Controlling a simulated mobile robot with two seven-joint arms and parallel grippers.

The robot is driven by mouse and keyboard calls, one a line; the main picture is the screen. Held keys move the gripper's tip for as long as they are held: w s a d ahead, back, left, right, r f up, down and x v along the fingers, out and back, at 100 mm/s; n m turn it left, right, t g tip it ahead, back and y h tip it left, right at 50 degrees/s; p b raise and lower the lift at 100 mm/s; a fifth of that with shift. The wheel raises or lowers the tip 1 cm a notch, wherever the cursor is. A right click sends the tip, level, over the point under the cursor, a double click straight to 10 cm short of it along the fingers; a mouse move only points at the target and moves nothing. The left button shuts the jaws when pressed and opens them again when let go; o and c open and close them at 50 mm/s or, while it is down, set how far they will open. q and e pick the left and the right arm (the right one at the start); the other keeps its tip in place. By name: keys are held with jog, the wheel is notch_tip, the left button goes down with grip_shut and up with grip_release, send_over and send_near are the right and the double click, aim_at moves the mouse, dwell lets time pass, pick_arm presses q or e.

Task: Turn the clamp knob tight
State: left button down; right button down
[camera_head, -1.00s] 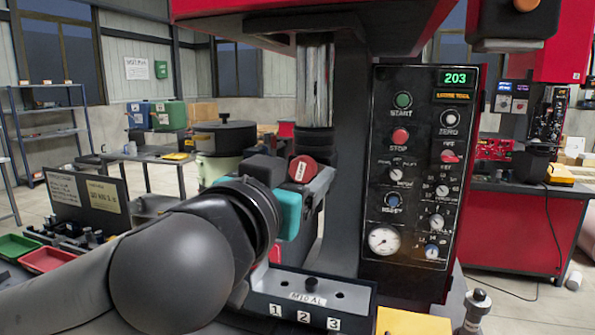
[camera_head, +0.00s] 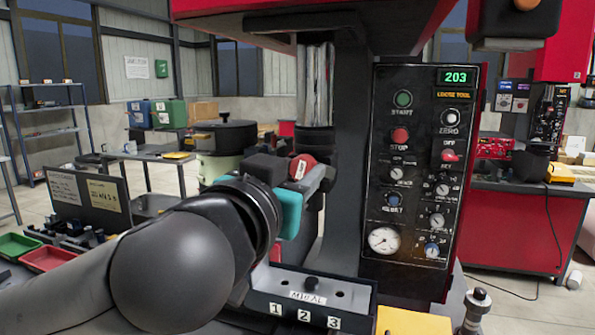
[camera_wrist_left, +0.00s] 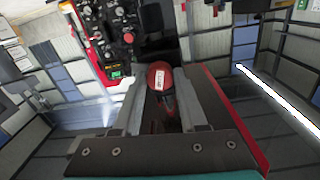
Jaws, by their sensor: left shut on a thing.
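The clamp knob (camera_head: 300,165) is red with a white label on its face, below the machine's grey column. My left gripper (camera_head: 312,178) reaches it from the left, and its jaws are shut on the knob. My dark wrist and a teal band of the gripper hide part of the knob's surroundings. In the left wrist view the red knob (camera_wrist_left: 159,75) sits between the tips of the two grey fingers (camera_wrist_left: 163,95), its label facing the camera. My right gripper is not in view.
The black control panel (camera_head: 412,170) stands close to the right, its display reading 203 and "LOOSE TOOL". A numbered block (camera_head: 310,298) lies below the gripper. Red and green trays (camera_head: 48,259) are at the left, and the red machine head (camera_head: 300,12) overhangs above.

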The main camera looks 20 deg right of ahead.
pick_arm(q)
jog(key=shift+m, duration=0.3)
jog(key=m+p, duration=0.2)
jog(key=m, duration=0.1)
jog(key=shift+r+m, duration=0.15)
jog(key=shift+m, duration=0.25)
jog(key=m+p, duration=0.2)
jog(key=m, duration=0.1)
jog(key=m+p, duration=0.2)
jog(key=m, duration=0.2)
jog(key=shift+m+y, duration=0.3)
jog(key=shift+m+p, duration=0.75)
jog(key=shift+m, duration=0.45)
jog(key=shift+w, duration=0.1)
jog(key=shift+c, duration=2.2)
grip_release()
